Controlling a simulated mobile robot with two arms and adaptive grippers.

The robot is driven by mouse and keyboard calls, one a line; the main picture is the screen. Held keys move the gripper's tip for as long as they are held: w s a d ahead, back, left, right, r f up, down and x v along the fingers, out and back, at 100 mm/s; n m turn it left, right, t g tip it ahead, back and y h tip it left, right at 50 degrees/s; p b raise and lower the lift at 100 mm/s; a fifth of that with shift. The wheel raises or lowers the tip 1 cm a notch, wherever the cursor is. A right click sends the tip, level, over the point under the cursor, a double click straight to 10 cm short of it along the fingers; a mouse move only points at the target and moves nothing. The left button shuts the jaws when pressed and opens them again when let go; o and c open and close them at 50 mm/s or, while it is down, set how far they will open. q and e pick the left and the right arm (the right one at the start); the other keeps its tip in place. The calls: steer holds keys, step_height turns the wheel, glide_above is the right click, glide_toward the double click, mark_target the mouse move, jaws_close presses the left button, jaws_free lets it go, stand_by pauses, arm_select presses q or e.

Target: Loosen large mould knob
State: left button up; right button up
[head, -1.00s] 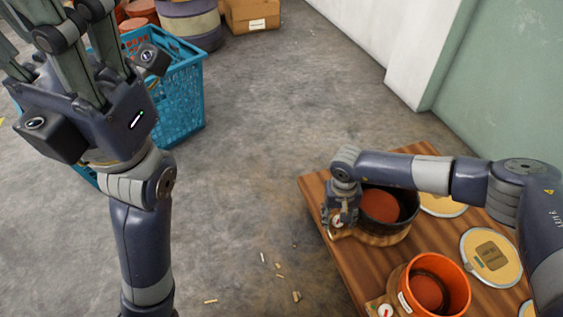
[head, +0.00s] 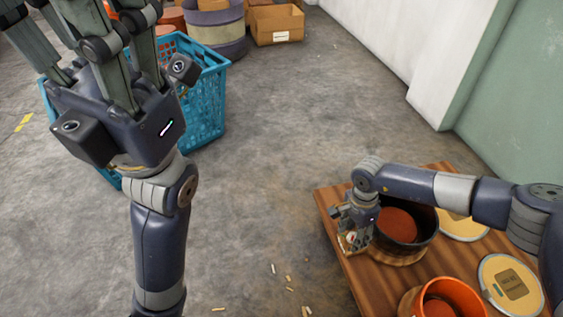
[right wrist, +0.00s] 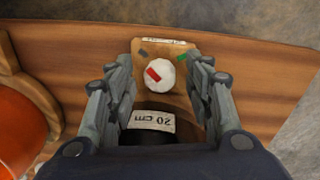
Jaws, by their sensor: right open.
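The large mould (head: 427,230) is a dark round pot with a red-brown inside, standing on a wooden base at the table's left corner. In the right wrist view its dark wall (right wrist: 150,138) carries a "20 cm" label. Its knob (right wrist: 160,73) is white with a red bar, between a dark mark on the left and a green mark on the right. My right gripper (head: 350,240) is open over the knob. Its fingers (right wrist: 160,88) stand on both sides of the knob, visibly apart from it. My left gripper is raised at top left, its fingertips cut off.
An orange mould (head: 450,290) and pale round discs (head: 510,284) share the wooden table (head: 368,285) on the right. A blue basket (head: 205,115) stands behind my left arm. A cardboard box (head: 276,25) is further back. The floor between is mostly clear, with small scraps.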

mark_target(353, 233)
steer(key=m+b, duration=0.1)
steer(key=m, duration=0.4)
steer(key=shift+w, duration=0.1)
steer(key=shift+r+m, duration=0.3)
steer(key=shift+m, duration=0.3)
step_height(353, 233, up, 11)
steer(key=p, duration=0.6)
steer(key=a+r+m+y+p, duration=0.9)
steer(key=a+r+p, duration=0.6)
steer(key=a, duration=0.5)
steer(key=y+p, duration=0.2)
steer(key=shift+s+r+p, duration=0.15)
steer(key=shift+s+p, duration=0.1)
steer(key=shift+p, duration=0.1)
